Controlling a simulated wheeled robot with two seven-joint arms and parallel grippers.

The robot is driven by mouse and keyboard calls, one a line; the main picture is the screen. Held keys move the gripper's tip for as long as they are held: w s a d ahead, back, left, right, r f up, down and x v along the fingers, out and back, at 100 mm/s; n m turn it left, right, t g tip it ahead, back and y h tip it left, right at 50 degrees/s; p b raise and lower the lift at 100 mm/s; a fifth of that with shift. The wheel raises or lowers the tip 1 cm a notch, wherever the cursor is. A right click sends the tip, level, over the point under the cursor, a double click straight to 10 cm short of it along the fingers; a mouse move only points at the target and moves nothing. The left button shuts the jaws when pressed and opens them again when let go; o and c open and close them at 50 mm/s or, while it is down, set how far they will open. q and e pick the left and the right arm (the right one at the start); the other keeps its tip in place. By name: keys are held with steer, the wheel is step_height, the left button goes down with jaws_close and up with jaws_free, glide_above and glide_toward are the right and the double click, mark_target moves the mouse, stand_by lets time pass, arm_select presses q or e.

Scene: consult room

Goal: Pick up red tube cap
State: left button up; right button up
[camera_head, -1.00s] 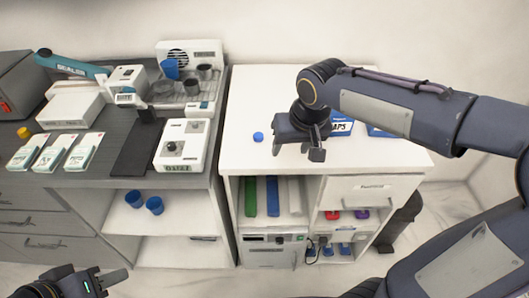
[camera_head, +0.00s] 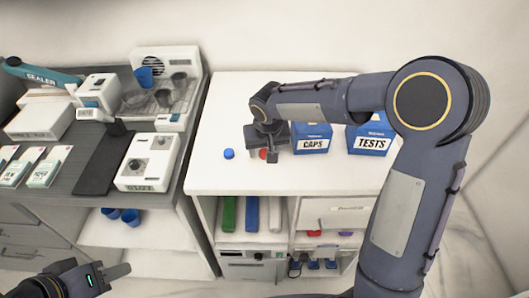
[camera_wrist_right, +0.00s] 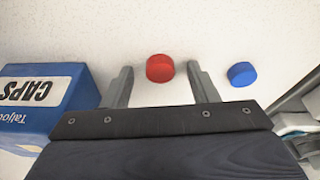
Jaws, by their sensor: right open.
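The red tube cap (camera_wrist_right: 160,68) lies on the white counter between the spread fingers of my right gripper (camera_wrist_right: 160,85) in the right wrist view. The fingers do not touch it. In the head view the red cap (camera_head: 263,154) is partly hidden by my right gripper (camera_head: 261,158), which is open just above the counter. My left gripper (camera_head: 117,272) is low at the bottom left of the head view, away from the counter; its finger opening is not clear.
A blue cap (camera_head: 229,154) lies just left of the right gripper. A blue CAPS box (camera_head: 312,132) and a TESTS box (camera_head: 371,142) stand to its right. A grey counter (camera_head: 60,200) with devices is at the left. The white counter's front (camera_head: 230,178) is clear.

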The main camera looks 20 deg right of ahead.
steer(key=c, duration=1.1)
steer(key=shift+o, duration=0.2)
